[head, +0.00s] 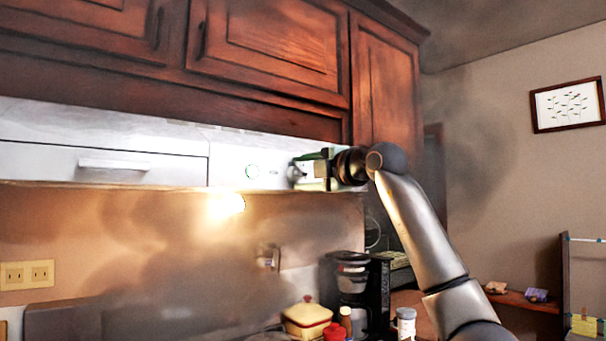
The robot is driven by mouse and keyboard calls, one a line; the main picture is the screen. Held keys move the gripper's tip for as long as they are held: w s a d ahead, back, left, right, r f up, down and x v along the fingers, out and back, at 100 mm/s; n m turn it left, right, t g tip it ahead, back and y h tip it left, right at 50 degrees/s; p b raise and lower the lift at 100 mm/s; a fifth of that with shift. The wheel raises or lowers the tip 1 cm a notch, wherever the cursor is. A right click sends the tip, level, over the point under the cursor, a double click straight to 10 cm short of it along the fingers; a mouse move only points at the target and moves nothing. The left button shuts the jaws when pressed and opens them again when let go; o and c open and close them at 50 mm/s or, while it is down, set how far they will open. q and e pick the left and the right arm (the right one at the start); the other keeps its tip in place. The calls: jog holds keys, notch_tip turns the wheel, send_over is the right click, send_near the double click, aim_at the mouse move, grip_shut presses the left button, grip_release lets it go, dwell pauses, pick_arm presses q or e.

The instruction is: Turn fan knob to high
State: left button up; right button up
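The white range hood (180,165) runs under the dark wood cabinets in the head view. My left gripper is not in view.
Wood cabinets (270,45) hang directly above the hood. A lit lamp (226,205) glows below it. A black coffee maker (350,290), a yellow lidded pot (307,318) and small jars stand below. Smoky haze hangs around the hood. Open room lies to the right.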

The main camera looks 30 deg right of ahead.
jog(key=shift+o, duration=1)
jog(key=shift+s+f, duration=0.1)
jog(key=s+b, duration=0.4)
jog(key=s, duration=0.8)
jog(key=shift+s+d, duration=0.15)
jog(key=shift+d, duration=0.3)
